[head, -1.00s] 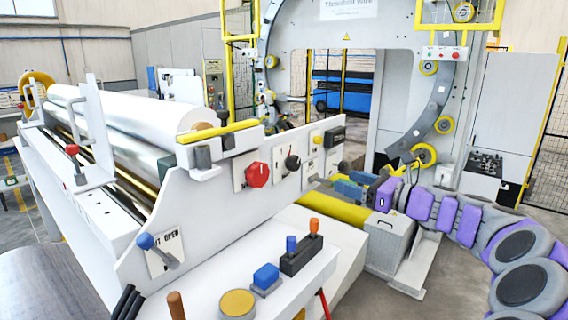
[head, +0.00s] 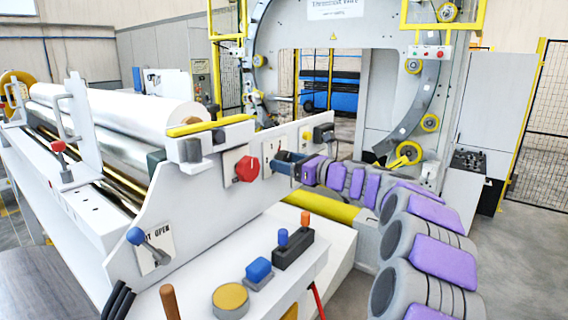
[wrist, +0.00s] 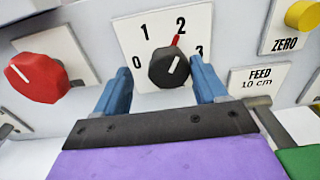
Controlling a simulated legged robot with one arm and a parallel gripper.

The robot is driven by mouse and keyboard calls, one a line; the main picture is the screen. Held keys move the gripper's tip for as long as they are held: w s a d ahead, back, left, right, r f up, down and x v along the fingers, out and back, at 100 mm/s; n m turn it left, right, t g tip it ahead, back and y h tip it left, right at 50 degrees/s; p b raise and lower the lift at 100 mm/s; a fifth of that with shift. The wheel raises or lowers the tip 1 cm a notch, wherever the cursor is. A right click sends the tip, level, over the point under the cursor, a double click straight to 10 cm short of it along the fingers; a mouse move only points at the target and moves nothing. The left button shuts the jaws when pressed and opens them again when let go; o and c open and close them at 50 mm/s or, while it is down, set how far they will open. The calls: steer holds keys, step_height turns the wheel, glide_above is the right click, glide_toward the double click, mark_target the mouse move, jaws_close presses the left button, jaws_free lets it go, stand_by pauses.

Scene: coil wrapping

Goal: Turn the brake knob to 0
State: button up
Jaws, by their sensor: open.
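The brake knob (wrist: 170,67) is black and sits on a white dial plate (wrist: 137,40) marked 0, 1, 2 and 3. A red pointer tip on it points up and slightly right, near the 2. My gripper (wrist: 162,82) is open, with its two blue fingers at the left and right of the knob. I cannot tell whether either finger touches it. In the head view my gripper (head: 283,161) is at the machine's side panel, in front of the dial plate (head: 267,148), and hides the knob.
A red knob (wrist: 37,77) sits left of the dial. A yellow ZERO button (wrist: 303,15) and a FEED 10 cm label (wrist: 259,80) are to the right. Below the panel, a console holds a blue button (head: 258,269) and two small levers (head: 293,241).

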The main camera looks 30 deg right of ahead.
steer(key=shift+w+d, duration=0.1)
steer(key=shift+w, duration=0.25)
steer(key=shift+w+d+f, duration=0.15)
steer(key=shift+w+d, duration=0.05)
steer(key=shift+d, duration=0.65)
steer(key=shift+a, duration=0.8)
steer(key=c, duration=0.4)
steer(key=shift+c, duration=0.8)
steer(key=shift+d, duration=0.3)
steer(key=shift+c, duration=2.5)
